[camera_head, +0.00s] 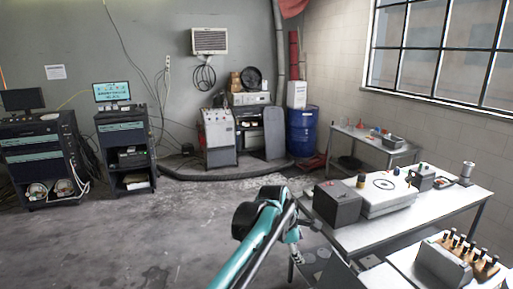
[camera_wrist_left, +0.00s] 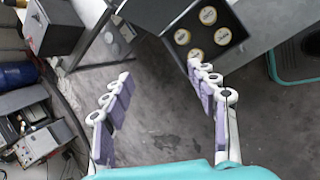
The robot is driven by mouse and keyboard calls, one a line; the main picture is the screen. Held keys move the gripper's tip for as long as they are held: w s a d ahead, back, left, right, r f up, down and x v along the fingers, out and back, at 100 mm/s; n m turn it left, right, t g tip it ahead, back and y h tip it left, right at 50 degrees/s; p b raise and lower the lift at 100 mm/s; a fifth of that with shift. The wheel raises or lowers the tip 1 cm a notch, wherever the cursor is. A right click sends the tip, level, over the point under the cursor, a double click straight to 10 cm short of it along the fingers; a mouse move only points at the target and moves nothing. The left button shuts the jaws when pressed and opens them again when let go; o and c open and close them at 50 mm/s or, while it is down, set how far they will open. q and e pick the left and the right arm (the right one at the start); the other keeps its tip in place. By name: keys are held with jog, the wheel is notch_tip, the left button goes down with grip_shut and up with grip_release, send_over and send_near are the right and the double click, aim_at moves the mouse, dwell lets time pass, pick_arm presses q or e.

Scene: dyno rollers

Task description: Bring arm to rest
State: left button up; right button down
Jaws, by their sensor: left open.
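My left arm (camera_head: 242,259), teal with black joints, rises from the bottom middle of the head view, just left of the metal tables. Its hand is partly hidden behind the arm links there. In the left wrist view my left gripper (camera_wrist_left: 160,76) shows two white and purple fingers spread wide apart. Nothing is between them but the grey floor, seen some way off. My right gripper does not show in either view.
A metal table (camera_head: 350,238) with a dark grey box (camera_head: 337,203) stands right of the arm. A rack of wooden-handled tools (camera_head: 447,257) is at bottom right. A blue drum (camera_head: 302,132) and machines line the back wall. The floor at left is open.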

pick_arm(q)
jog(key=s+a+f+m+t+y+b, duration=0.1)
jog(key=s+a+f+m+b, duration=0.25)
jog(key=s+a, duration=0.5)
jog(key=s+a+f+m+t+y+b, duration=0.15)
jog(key=s+a+m, duration=0.35)
jog(key=a, duration=0.6)
jog(key=s+a+f+m+t+y+b, duration=0.1)
jog(key=s+a+f+m+b, duration=0.3)
jog(key=s+a+f+m, duration=0.3)
jog(key=s+a+f, duration=0.4)
jog(key=s+f, duration=0.3)
jog(key=shift+a+m+y+b, duration=0.25)
jog(key=shift+m+y+b, duration=0.05)
jog(key=shift+m+y, duration=0.05)
jog(key=shift+f, duration=0.1)
